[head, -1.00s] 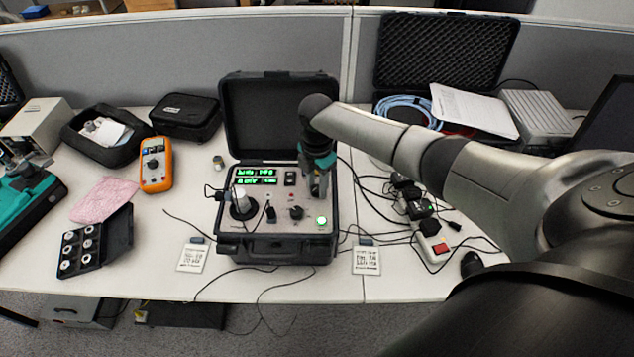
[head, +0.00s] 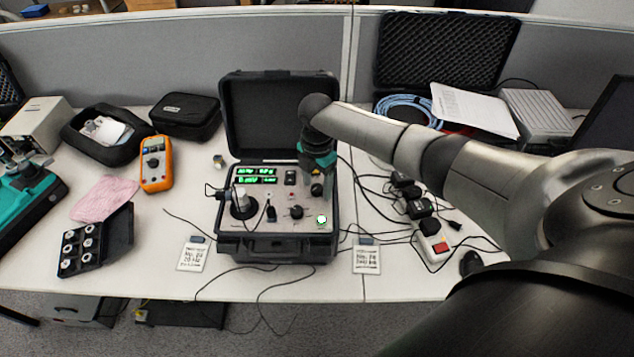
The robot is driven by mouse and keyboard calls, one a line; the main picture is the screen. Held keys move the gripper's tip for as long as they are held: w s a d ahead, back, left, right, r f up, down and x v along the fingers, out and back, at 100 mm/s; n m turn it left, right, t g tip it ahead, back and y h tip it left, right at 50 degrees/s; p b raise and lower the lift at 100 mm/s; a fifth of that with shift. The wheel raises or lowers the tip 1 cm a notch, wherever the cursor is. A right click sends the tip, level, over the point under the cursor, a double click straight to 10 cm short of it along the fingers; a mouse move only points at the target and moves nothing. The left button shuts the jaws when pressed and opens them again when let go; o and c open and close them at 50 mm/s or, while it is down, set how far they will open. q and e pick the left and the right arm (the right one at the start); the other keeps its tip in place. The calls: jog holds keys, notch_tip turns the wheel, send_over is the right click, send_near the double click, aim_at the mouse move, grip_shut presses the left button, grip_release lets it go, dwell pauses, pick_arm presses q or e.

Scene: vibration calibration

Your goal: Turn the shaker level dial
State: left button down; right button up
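The open black calibrator case (head: 228,246) stands on the desk in the middle of the head view. Its light panel has green displays (head: 256,175), a lit button (head: 321,219), a dark knob (head: 296,212) at the lower middle and another dark knob (head: 316,190) at the right. I cannot read which knob is the shaker level dial. My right gripper (head: 317,180) points down over the right-hand knob, very close to it. Its fingers are small and partly hidden, so contact and opening are unclear. My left gripper is not in view.
Cables and a power strip (head: 432,243) lie to the right. Cards (head: 194,256) lie in front. The raised lid (head: 275,115) stands behind the panel.

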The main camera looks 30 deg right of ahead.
aim_at(317, 187)
notch_tip(317, 187, up, 15)
jog(key=p, duration=0.1)
jog(key=shift+r, duration=0.15)
dwell(0.4)
dwell(0.4)
